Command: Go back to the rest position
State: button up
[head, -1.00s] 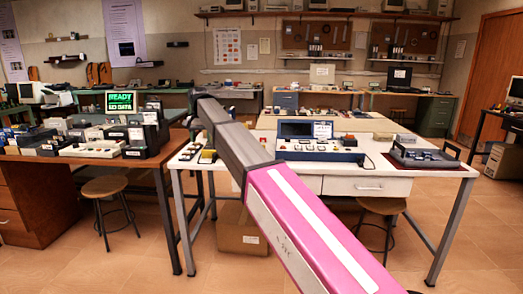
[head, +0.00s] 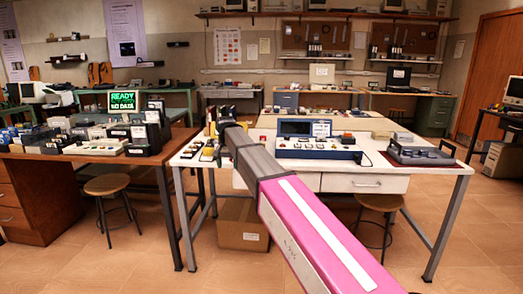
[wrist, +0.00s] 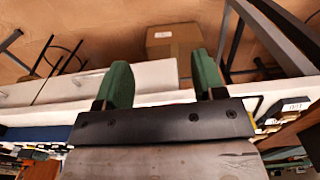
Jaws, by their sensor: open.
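My arm reaches from the lower right over the left part of the white workbench (head: 340,184) in the head view. My gripper (wrist: 163,78) shows in the wrist view with two green fingers set wide apart. It is open and nothing is between the fingers. In the head view the gripper end is small and partly hidden by my arm, above the bench's left side. In the wrist view the bench's front edge passes behind the fingers, with the floor beyond.
A blue-framed device with a screen (head: 310,147) and a grey tray (head: 418,154) stand on the bench. A cardboard box (head: 242,226) lies below it. Stools (head: 106,185) stand at left and right. A wooden desk with a green-lit monitor (head: 123,102) is at left. The front floor is clear.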

jog(key=s+d+f, duration=0.4)
jog(key=d+f, duration=0.4)
jog(key=d, duration=0.1)
jog(key=s+d+f, duration=0.4)
jog(key=d+f, duration=0.5)
jog(key=s+d+f, duration=1.2)
jog(key=s+d, duration=0.3)
jog(key=s, duration=0.1)
jog(key=shift+d+f+n, duration=0.25)
jog(key=shift+d+n, duration=0.15)
